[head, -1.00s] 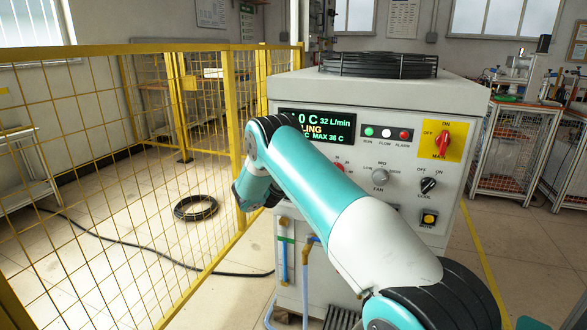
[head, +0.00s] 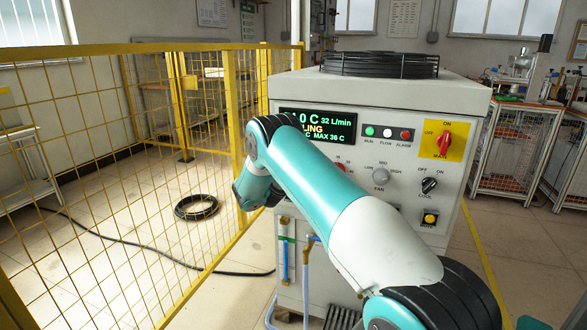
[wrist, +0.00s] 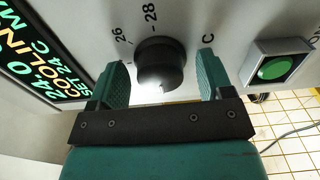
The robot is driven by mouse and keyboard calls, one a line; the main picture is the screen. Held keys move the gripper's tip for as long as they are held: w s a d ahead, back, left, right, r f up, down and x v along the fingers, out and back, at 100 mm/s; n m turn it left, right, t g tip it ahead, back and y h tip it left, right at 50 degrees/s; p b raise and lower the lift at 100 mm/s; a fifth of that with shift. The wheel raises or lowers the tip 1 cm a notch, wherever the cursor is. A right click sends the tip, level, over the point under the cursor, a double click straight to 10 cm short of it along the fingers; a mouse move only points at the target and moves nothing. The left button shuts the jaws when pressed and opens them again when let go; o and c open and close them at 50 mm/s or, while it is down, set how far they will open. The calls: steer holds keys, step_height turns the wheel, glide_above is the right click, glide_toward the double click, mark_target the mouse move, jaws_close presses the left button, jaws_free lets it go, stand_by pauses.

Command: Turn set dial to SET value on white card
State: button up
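The set dial is a round black knob (wrist: 161,52) in the wrist view, with printed marks 26, 28 and a C around it. My gripper (wrist: 165,75) is open, with one green finger pad left of the knob and one right of it. A gap shows between each pad and the knob, so it is not gripped. The knob's pointer is not clear. The display (wrist: 38,55) reads SET 24 C in the wrist view. In the head view my arm covers part of the display (head: 330,122) and hides the gripper. I see no white card that I can read.
A green button (wrist: 274,68) sits right of my right finger. A yellow mesh fence (head: 130,180) stands at left.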

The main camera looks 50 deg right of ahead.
steer(key=b+v, duration=1)
steer(key=v, duration=0.7)
steer(key=shift+a+b, duration=0.2)
steer(key=shift+b, duration=0.1)
